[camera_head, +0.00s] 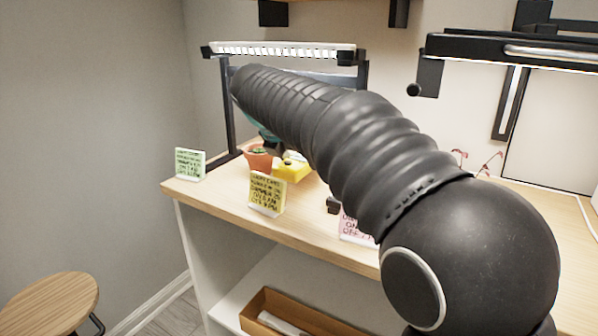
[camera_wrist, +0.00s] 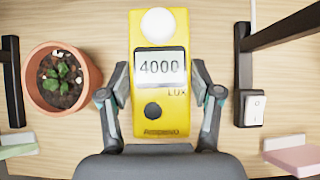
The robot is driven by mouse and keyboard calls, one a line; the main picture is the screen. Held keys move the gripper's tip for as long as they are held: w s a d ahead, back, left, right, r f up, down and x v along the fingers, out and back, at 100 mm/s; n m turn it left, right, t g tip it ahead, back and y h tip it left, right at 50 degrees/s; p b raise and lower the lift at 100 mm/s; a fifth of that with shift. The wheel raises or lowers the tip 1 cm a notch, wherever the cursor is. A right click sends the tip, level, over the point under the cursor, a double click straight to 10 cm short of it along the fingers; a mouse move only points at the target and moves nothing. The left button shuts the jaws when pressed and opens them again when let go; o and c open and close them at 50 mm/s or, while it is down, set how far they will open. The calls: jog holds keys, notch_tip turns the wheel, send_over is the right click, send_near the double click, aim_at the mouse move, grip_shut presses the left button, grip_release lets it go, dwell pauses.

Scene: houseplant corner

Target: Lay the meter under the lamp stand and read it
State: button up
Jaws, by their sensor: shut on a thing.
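The yellow lux meter (camera_wrist: 174,100) lies face up in the middle of the wrist view, with a white round sensor at its top. Its display reads 4000, with LUX printed below. My gripper (camera_wrist: 160,95) is shut on the meter, one finger on each long side. In the head view the yellow meter (camera_head: 291,169) is partly seen at the shelf top, and my arm hides most of my gripper. The lamp stand (camera_head: 283,48), with a lit bar on dark posts, stands over that spot.
A terracotta pot (camera_wrist: 62,80) with a small plant stands close left of the meter. A white rocker switch (camera_wrist: 254,108) is at the right on the dark stand foot. A green card (camera_head: 190,163) and a yellow card (camera_head: 267,192) stand near the shelf's front edge.

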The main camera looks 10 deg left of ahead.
jog(key=shift+f+b, duration=0.55)
jog(key=shift+f, duration=1.25)
jog(key=shift+f, duration=0.15)
jog(key=o, duration=1.4)
jog(key=shift+a, duration=0.1)
jog(key=shift+s+r, duration=0.25)
jog(key=shift+r, duration=0.2)
jog(key=p+v, duration=0.1)
jog(key=v, duration=1)
jog(key=shift+s+r, duration=0.1)
jog(key=shift+s, duration=0.05)
jog(key=shift+a, duration=0.15)
